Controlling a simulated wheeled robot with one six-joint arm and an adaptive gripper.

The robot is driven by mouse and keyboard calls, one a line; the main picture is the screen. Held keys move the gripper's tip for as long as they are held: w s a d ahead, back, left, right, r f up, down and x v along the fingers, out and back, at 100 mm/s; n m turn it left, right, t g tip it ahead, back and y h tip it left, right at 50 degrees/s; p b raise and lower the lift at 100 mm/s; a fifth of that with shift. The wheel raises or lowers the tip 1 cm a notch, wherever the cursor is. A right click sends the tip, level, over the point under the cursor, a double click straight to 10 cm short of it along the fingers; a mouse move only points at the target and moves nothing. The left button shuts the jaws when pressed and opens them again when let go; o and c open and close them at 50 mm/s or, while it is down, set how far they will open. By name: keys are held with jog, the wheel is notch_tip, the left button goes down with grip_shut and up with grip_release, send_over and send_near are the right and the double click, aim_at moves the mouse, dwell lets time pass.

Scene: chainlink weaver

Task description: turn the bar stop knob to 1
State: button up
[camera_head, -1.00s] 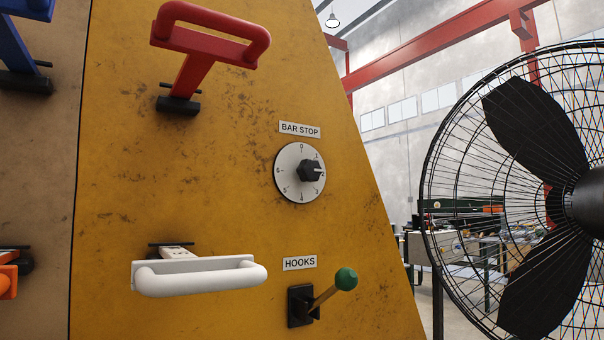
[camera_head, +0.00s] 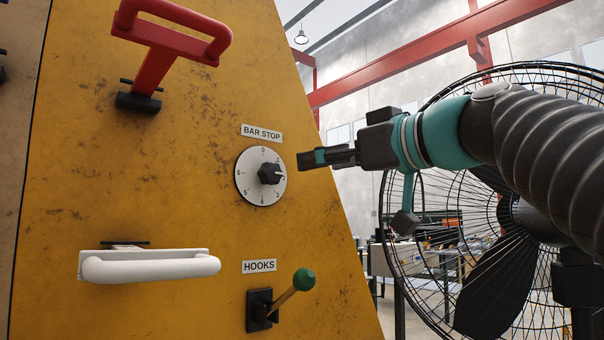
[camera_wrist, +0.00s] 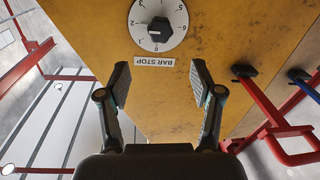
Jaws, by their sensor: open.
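The bar stop knob (camera_head: 270,173) is a black knob on a round white numbered dial (camera_head: 246,188), under a BAR STOP label (camera_head: 262,132) on the yellow panel. My gripper (camera_head: 312,159) is just right of the dial, apart from the knob. In the wrist view my gripper (camera_wrist: 162,82) is open and empty, with a finger at each side. The knob (camera_wrist: 160,30) shows upside down there, beyond the fingertips and between their lines, with the label (camera_wrist: 155,62) nearer.
A green-tipped HOOKS lever (camera_head: 303,280) sticks out below the dial. A white handle (camera_head: 150,266) is at lower left and a red handle (camera_head: 175,45) at upper left. A large black fan (camera_head: 490,290) stands at right behind my arm.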

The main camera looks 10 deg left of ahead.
aim_at(274, 171)
jog(key=p+x, duration=0.3)
jog(key=x, duration=0.9)
jog(key=shift+w+a+f, duration=0.1)
jog(key=shift+w+a, duration=0.15)
jog(key=shift+a, duration=0.1)
jog(key=c, duration=1.1)
jog(key=shift+c, duration=0.2)
jog(key=n+b, duration=0.2)
jog(key=shift+f+n, duration=0.15)
jog(key=shift+n, duration=0.25)
jog(key=n+h+b, duration=0.1)
jog(key=n+b, duration=0.1)
jog(key=n, duration=0.3)
jog(key=shift+s+n, duration=0.1)
jog(key=shift+n, duration=0.2)
